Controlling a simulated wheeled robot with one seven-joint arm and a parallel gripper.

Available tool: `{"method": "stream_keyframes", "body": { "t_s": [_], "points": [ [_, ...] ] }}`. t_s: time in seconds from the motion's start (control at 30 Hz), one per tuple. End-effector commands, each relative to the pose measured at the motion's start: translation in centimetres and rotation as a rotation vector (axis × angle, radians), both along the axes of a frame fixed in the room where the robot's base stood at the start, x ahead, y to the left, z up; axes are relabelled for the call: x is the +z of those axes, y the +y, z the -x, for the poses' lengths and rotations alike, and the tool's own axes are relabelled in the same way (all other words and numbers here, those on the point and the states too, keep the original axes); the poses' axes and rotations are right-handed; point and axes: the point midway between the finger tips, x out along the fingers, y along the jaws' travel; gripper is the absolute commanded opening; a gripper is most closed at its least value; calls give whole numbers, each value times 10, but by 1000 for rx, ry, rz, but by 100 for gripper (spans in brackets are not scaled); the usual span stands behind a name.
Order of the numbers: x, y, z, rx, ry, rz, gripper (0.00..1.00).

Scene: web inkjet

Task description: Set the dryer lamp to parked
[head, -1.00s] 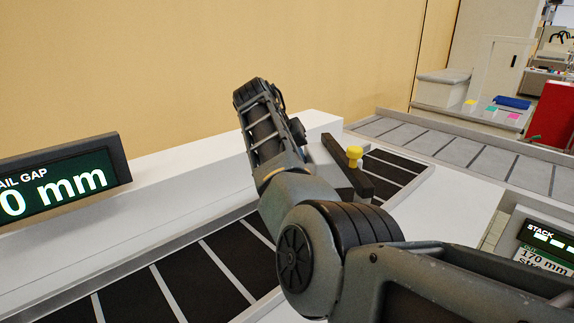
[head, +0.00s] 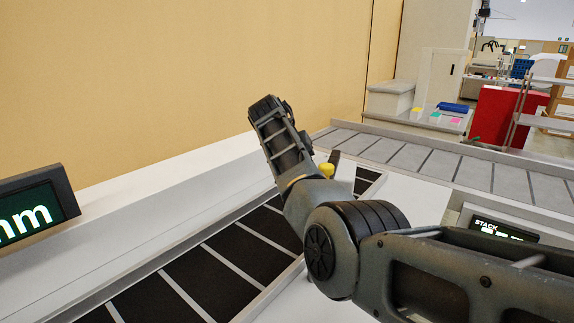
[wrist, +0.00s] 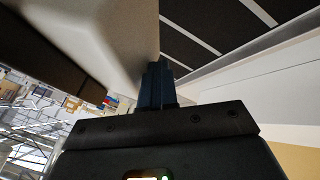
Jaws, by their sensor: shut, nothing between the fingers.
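No part that I can name as the dryer lamp is clear in either view. A yellow knob (head: 327,170) by a dark bar (head: 334,157) shows just behind my arm in the head view, partly hidden by it. My gripper (wrist: 155,72) shows in the wrist view, its dark fingers together with nothing between them. The fingers are in front of a pale surface (wrist: 120,35), and I cannot tell if they touch it. In the head view my gripper's fingers cannot be made out.
A dark slatted conveyor (head: 240,255) runs beneath my arm, beside a long white ledge (head: 130,205). A display (head: 30,212) stands at the left, and a STACK panel (head: 500,230) at the right. A grey conveyor (head: 450,168) crosses behind. A red cabinet (head: 505,115) stands farther back.

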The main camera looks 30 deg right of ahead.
Motion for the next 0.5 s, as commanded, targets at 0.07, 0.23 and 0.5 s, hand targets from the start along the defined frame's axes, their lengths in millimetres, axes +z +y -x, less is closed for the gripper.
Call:
{"method": "stream_keyframes", "body": {
  "t_s": [0.07,0.23,0.5],
  "points": [
    [3,-14,5,-58,2,1,0],
    [0,-35,19,-140,2,0,0],
    [1,-61,37,-181,3,0,0]
  ]
}}
